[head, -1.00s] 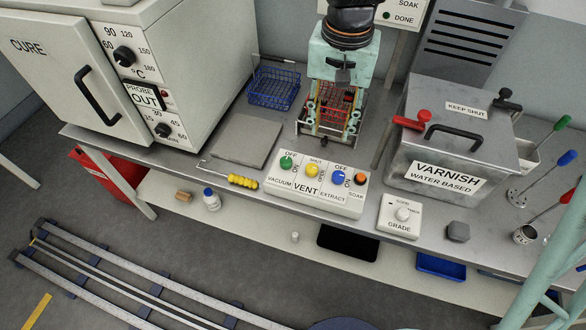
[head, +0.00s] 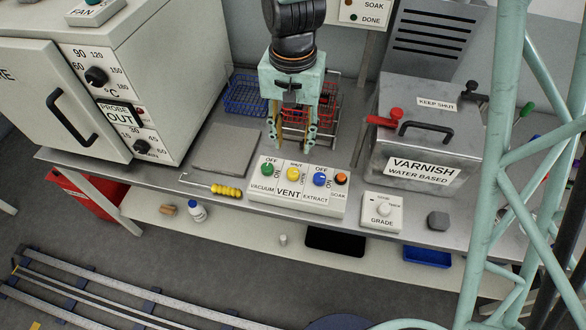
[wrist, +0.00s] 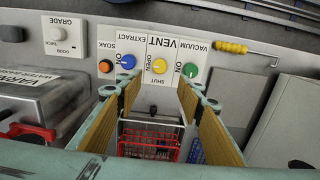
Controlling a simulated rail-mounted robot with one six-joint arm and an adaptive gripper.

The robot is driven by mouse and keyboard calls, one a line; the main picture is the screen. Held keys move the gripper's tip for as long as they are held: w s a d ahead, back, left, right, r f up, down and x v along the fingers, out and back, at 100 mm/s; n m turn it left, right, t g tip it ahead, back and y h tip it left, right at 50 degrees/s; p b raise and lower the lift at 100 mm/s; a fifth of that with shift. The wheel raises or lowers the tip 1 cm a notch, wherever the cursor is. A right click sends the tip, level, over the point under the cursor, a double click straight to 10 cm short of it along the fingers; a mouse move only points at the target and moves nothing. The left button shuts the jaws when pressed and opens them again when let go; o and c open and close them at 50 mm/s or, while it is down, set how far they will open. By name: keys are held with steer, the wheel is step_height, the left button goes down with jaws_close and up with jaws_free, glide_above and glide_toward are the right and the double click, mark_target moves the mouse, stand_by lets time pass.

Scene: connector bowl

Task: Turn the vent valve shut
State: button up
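The vent valve is a yellow round knob (head: 293,173) in the middle of a white control panel (head: 290,203), marked SHUT and OPEN, with VENT below it. It also shows in the wrist view (wrist: 159,66), between the finger lines. Which mark it points to is too small to tell. My gripper (head: 294,142) is open and empty, its fingers pointing down just behind the panel, apart from the knob. In the wrist view my gripper (wrist: 158,92) shows two tan-padded fingers spread wide.
A green vacuum knob (head: 267,169) sits left of the yellow one; a blue extract knob (head: 320,179) and orange soak button (head: 340,178) sit right. A red wire basket (head: 325,118) stands behind my gripper. The varnish tank (head: 428,140) is right, a grey plate (head: 224,150) left.

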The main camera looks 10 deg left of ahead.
mark_target(293, 171)
steer(key=shift+f+b, duration=0.7)
steer(key=shift+f, duration=6)
steer(key=c, duration=0.9)
